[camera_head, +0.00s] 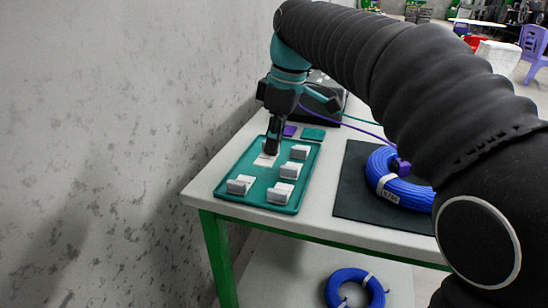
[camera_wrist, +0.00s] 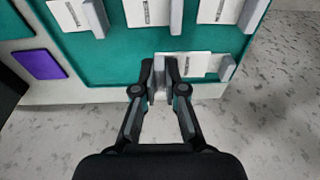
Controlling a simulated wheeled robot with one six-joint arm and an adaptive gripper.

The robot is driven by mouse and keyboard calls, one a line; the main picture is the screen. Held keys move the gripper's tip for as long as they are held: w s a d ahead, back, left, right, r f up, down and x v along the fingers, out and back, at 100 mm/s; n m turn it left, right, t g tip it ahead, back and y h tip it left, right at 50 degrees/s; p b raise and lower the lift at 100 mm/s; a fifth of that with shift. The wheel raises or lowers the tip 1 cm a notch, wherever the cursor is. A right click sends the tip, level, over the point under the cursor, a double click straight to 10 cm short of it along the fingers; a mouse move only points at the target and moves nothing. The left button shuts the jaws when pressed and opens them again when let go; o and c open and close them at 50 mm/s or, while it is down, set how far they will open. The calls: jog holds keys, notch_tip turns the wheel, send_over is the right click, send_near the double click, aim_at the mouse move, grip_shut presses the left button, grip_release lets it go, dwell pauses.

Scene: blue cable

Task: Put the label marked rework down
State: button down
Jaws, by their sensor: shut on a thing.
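My gripper (camera_head: 271,150) points down over the back left part of the teal tray (camera_head: 225,193). In the wrist view my gripper (camera_wrist: 165,72) is shut on a label (camera_wrist: 160,79), whose grey and white part shows between the fingertips. A white card (camera_head: 265,160) shows just below the fingers in the head view. I cannot tell whether the held label touches the tray. Several other white labels with grey blocks stand on the tray, one (camera_wrist: 196,64) right beside my fingers in the wrist view. Their print is too small to read, so I cannot tell which says rework.
The tray lies on a white table (camera_head: 325,218) with green legs, near a grey wall (camera_head: 130,120). A purple square (camera_head: 290,131) and a teal square (camera_head: 313,134) lie behind it. A blue cable coil (camera_head: 383,178) rests on a dark mat (camera_head: 350,190) to the right.

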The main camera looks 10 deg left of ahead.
jog(key=shift+f, duration=1.9)
jog(key=c, duration=1.2)
grip_release()
jog(key=shift+c, duration=0.2)
notch_tip(320, 180, up, 12)
jog(key=d, duration=0.2)
jog(key=shift+p, duration=0.35)
jog(key=shift+d, duration=0.1)
